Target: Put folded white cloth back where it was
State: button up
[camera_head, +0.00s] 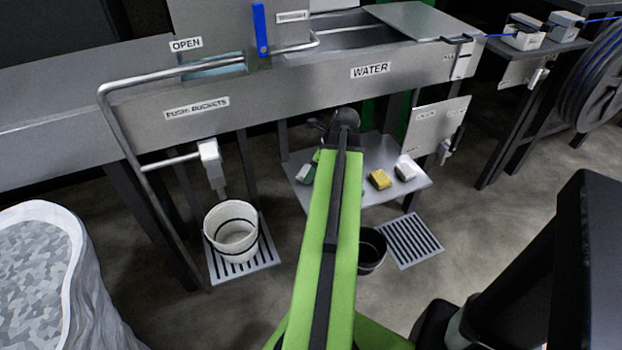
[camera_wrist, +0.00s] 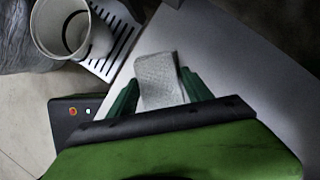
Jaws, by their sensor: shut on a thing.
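A folded white cloth (camera_wrist: 157,75) is between the two green fingers of my gripper (camera_wrist: 161,90) in the wrist view. The gripper is shut on it, and the cloth sticks out past the fingertips. A pale shelf (camera_wrist: 235,65) is below and to the right of it. In the head view my arm covers most of the gripper, near the left end of the grey shelf (camera_head: 412,186). I cannot tell whether the cloth touches the shelf.
A yellow sponge (camera_head: 380,179) and a white-and-dark item (camera_head: 407,168) sit on the shelf right of my arm. A white bucket (camera_head: 232,229) stands on a floor grate to the left. A dark bucket (camera_head: 371,251) stands below the shelf. A bent metal rail (camera_head: 125,140) juts out at left.

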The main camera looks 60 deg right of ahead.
jog(key=shift+f, duration=0.5)
jog(key=o, duration=1.2)
jog(key=shift+r+p, duration=0.25)
jog(key=shift+p, duration=0.1)
jog(key=p+v, duration=1)
jog(key=v, duration=0.1)
jog(key=shift+s+d+r+p, duration=0.1)
jog(key=shift+s+r+p, duration=0.2)
jog(key=shift+p, duration=0.1)
